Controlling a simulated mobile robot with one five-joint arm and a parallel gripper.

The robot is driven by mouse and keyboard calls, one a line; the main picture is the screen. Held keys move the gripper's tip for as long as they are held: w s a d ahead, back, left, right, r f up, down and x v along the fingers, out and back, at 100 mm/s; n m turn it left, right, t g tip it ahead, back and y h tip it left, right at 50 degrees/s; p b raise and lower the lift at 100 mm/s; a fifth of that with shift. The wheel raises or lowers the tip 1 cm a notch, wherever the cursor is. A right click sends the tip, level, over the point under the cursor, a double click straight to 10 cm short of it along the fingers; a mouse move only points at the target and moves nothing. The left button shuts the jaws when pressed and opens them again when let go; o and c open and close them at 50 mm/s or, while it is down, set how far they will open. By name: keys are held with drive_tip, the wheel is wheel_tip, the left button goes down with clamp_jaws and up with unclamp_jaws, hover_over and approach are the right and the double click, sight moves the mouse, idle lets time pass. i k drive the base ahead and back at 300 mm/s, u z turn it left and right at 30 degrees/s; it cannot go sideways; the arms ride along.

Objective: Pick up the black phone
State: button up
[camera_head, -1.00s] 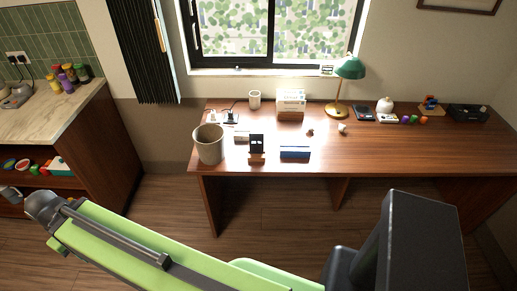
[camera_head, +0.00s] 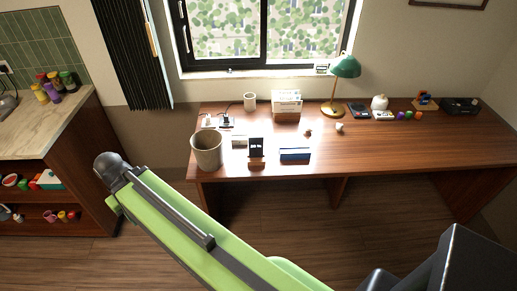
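A black phone (camera_head: 256,146) stands upright on a small wooden stand (camera_head: 257,162) near the front edge of the brown desk (camera_head: 400,150). Another dark flat item (camera_head: 357,111) lies further back, right of the green lamp; it is too small to tell what it is. My green arm crosses the bottom of the picture, in front of the desk and apart from the phone. My gripper does not show.
A beige bin (camera_head: 207,151) stands left of the phone, a blue box (camera_head: 295,154) to its right. Behind are a white cup (camera_head: 250,101), a stacked box (camera_head: 286,105) and the green lamp (camera_head: 344,68). The desk's right front is clear. A shelf counter (camera_head: 50,125) stands left.

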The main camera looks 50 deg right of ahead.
sight(255, 144)
drive_tip(key=i, duration=0.95)
drive_tip(key=u, duration=0.05)
